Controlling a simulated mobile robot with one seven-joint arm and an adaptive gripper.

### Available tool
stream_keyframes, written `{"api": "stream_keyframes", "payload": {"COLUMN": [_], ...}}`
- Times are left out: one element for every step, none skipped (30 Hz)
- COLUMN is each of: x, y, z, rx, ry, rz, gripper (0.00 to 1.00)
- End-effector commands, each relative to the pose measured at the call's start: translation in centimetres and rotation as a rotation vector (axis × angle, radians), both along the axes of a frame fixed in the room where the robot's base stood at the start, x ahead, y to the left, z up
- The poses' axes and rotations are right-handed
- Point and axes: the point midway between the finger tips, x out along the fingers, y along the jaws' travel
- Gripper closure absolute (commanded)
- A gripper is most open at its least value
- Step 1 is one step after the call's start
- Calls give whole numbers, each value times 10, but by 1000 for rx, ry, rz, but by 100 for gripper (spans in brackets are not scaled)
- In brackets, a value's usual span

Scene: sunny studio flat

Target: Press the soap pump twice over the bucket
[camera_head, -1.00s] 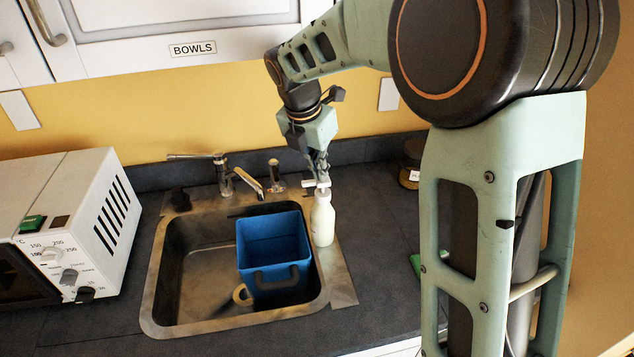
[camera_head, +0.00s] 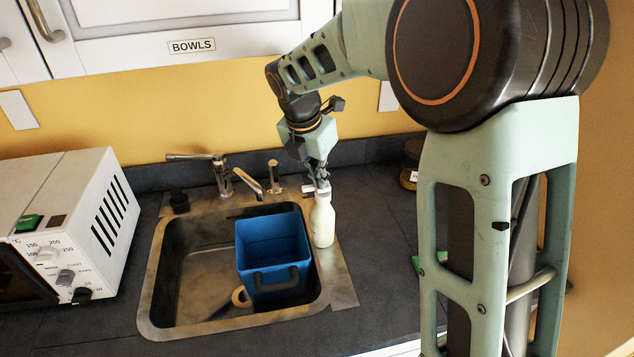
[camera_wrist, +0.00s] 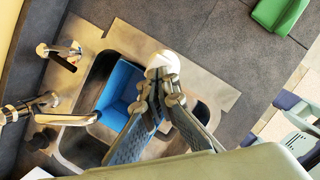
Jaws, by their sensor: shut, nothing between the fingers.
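The white soap pump bottle (camera_head: 322,222) stands upright on the sink's right rim, beside the bucket. Its pump head (camera_head: 315,188) points left. My gripper (camera_head: 320,180) is shut and empty, pointing down with its fingertips right at the top of the pump head. In the wrist view my gripper's fingertips (camera_wrist: 162,90) overlap the white pump top (camera_wrist: 162,62), and most of the bottle is hidden beneath. The blue bucket (camera_head: 272,240) stands in the sink's right part, open side up. It also shows in the wrist view (camera_wrist: 118,88), partly covered by my fingers.
The steel sink (camera_head: 190,285) has a tap (camera_head: 245,180) and a small dispenser (camera_head: 274,172) behind it. A white oven (camera_head: 75,225) stands left. A jar (camera_head: 410,172) and a green thing (camera_wrist: 278,14) lie right. A beige ring (camera_head: 240,297) lies by the bucket.

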Motion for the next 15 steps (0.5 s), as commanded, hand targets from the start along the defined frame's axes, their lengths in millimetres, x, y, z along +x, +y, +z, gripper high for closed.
{"api": "stream_keyframes", "payload": {"x": [-1,-1,-1,-1,-1,-1,-1,-1,-1,-1,-1,-1,-1,-1,-1], "y": [0,0,0,0,0,0,0,0,0,0,0,0,0,0,0], "z": [-4,-3,-3,-3,-3,-3,-2,-1,1,3,6,10,13,15,19], "rx": [-1,-1,-1,-1,-1,-1,-1,-1,-1,-1,-1,-1,-1,-1,-1], "ry": [4,4,4,4,4,4,4,4,4,4,4,4,4,4,4], "rz": [0,0,0,0,0,0,0,0,0,-1,-1,-1,-1,-1,-1], "gripper": [100,100,100,100,100,100,100,100,100,100,100,100,100,100,100]}}
